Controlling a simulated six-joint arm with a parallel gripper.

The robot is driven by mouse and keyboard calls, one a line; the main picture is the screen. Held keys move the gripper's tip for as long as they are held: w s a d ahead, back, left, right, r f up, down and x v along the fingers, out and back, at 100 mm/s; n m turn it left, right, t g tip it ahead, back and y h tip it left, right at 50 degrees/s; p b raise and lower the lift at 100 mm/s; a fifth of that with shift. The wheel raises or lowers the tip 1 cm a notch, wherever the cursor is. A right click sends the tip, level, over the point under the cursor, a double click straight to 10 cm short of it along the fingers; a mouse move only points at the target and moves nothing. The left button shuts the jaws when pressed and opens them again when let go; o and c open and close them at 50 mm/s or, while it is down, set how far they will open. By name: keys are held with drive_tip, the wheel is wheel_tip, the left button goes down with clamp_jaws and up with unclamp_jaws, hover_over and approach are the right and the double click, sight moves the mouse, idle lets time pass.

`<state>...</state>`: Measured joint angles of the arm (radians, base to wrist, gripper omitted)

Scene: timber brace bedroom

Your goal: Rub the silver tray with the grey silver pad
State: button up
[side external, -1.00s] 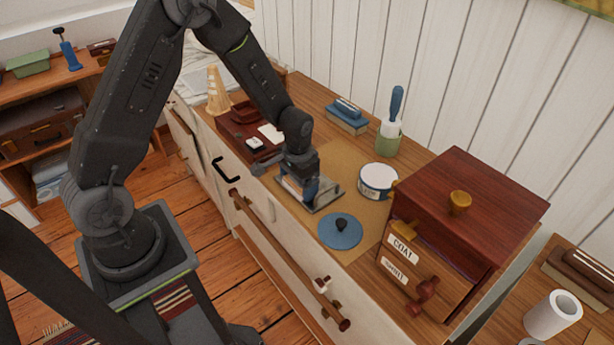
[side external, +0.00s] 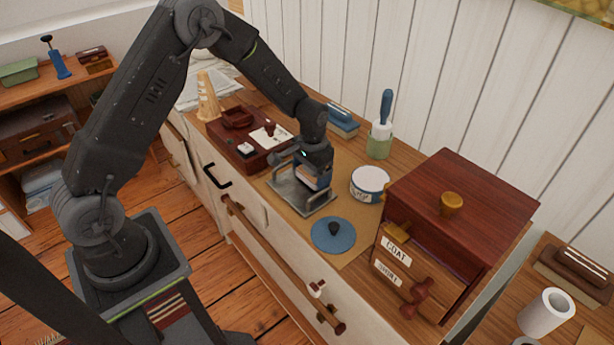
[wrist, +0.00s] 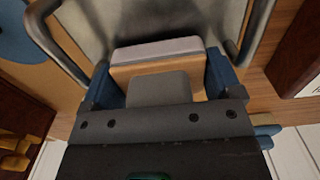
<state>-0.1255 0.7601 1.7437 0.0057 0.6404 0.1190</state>
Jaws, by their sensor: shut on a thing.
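The silver tray (side external: 290,198) lies flat on a tan mat on the dresser top, with raised handles at its ends. My gripper (side external: 314,178) is over the tray's far part in the side view. It is shut on the grey silver pad (wrist: 157,49), a wood-coloured block with a grey face, held between blue fingertips. In the wrist view, my gripper (wrist: 160,80) has the pad between its fingers and the tray (wrist: 140,18) in front of it. Whether the pad's underside touches the tray is hidden.
A blue lid (side external: 333,236) and a white tin (side external: 369,184) stand close on the right. A wooden box (side external: 465,190) with drawers stands further right. A dark red case (side external: 238,140) is left of the tray. A green pot with a blue-handled brush (side external: 381,140) stands behind.

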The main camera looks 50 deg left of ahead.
drive_tip(key=shift+r, duration=3.75)
